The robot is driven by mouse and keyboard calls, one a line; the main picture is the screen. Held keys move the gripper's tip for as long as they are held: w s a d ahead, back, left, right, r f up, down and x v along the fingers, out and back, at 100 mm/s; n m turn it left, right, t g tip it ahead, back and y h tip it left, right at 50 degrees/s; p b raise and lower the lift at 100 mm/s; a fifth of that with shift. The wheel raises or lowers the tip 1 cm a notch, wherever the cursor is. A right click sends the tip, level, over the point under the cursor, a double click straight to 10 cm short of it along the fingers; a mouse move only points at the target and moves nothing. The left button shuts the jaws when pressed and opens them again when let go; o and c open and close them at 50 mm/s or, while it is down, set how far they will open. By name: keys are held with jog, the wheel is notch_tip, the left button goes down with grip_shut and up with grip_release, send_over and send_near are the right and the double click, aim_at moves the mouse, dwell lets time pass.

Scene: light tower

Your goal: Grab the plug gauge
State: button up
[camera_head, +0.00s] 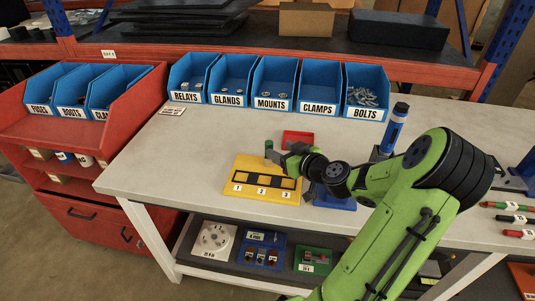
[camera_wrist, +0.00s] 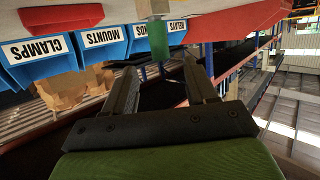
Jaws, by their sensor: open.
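A small upright green cylinder (camera_head: 268,147), which looks like the plug gauge, stands just left of my gripper's tips in the head view. In the wrist view the green part (camera_wrist: 158,40) is ahead of the gap between my fingers, with a paler section beyond it. My gripper (camera_head: 277,157) is open and empty, low over the back of a yellow board numbered 1, 2, 3 (camera_head: 243,192). Both fingers (camera_wrist: 160,66) show in the wrist view. The cylinder's lower end is hidden in the head view.
Blue bins (camera_head: 275,84) line the bench back. A red tray (camera_head: 297,138) lies behind the yellow board. Markers (camera_head: 515,219) lie far right.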

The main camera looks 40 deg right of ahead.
aim_at(271, 146)
jog(key=b+x, duration=0.1)
jog(key=x, duration=0.6)
jog(key=shift+w+f, duration=0.1)
jog(key=shift+f, duration=0.1)
jog(key=shift+r, duration=0.1)
grip_shut()
